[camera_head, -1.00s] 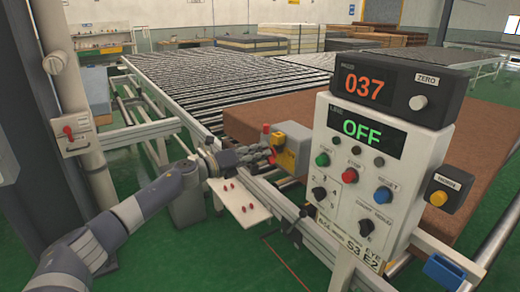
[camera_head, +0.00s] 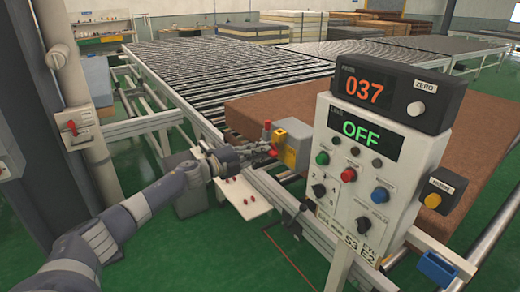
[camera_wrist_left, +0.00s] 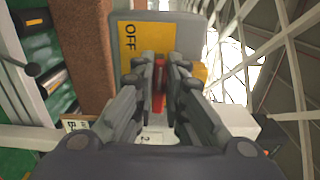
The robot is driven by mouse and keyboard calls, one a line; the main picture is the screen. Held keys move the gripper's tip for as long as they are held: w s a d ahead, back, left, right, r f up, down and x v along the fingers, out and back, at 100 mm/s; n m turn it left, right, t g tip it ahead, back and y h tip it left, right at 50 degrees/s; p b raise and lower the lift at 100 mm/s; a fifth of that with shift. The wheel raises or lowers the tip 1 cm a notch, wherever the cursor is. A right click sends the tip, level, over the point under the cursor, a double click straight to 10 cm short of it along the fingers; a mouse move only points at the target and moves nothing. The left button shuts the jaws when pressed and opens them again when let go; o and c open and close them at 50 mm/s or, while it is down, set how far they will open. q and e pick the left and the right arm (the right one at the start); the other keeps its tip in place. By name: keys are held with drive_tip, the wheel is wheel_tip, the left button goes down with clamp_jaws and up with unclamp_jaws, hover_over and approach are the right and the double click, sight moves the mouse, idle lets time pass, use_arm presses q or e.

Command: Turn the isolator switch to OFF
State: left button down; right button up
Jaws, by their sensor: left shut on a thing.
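The isolator switch is a grey box (camera_head: 298,150) with a yellow plate, mounted by the conveyor's near rail in the head view. The wrist view shows its yellow plate (camera_wrist_left: 142,38) marked OFF and a red handle (camera_wrist_left: 159,80) standing between the finger pads. My left gripper (camera_head: 272,148) reaches the switch from the left and is shut on the red handle. It also shows in the wrist view (camera_wrist_left: 159,92), with fingers on both sides of the handle. The fingers hide much of the handle, so its exact setting is unclear. My right gripper is not in view.
A control console (camera_head: 372,175) with a green OFF display and several buttons stands close on the right. A brown mattress (camera_head: 320,110) lies behind it. A white plate with red pieces (camera_head: 243,199) sits below my left gripper. A grey post (camera_head: 75,90) stands at the left.

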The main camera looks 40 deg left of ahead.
use_arm(q)
drive_tip(key=shift+n, duration=0.3)
drive_tip(key=c, duration=1.6)
unclamp_jaws()
drive_tip(key=shift+a, duration=0.1)
drive_tip(key=shift+c, duration=0.2)
drive_tip(key=shift+s, duration=0.1)
drive_tip(key=v, duration=1.1)
drive_tip(key=shift+s, duration=0.4)
drive_tip(key=shift+a, duration=0.1)
